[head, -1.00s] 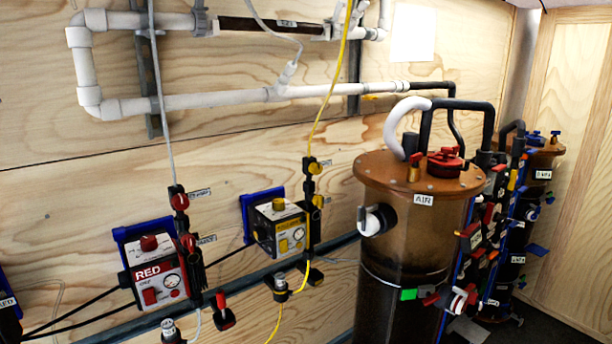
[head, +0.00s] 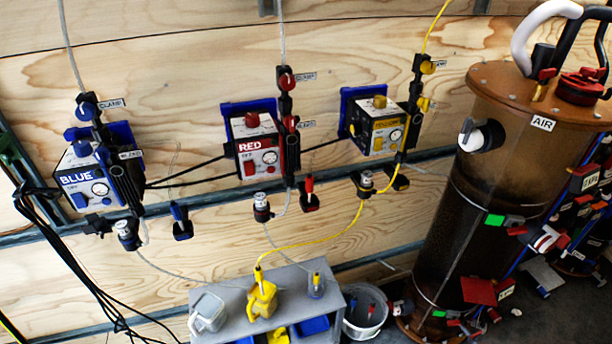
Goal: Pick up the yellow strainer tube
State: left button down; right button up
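A yellow tube (head: 313,241) runs from below the yellow pump box (head: 377,130) down and left to a yellow jug (head: 262,300) on a grey shelf unit (head: 232,297). The tube's lower end is at the jug's top; whether a strainer is on it is hidden. A small clear container with a yellow-tipped piece (head: 316,285) stands to the right of the jug. It is too small to make out fully. Neither of my grippers shows in the head view.
A white jug (head: 207,312) stands left on the shelf unit. A white bucket (head: 365,310) sits to its right. Red (head: 258,143) and blue (head: 91,182) pump boxes hang on the wall. A brown-topped tank (head: 520,150) stands at right. Black cables (head: 62,240) hang at left.

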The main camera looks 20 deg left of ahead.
aim_at(259, 277)
jog(key=u, duration=0.95)
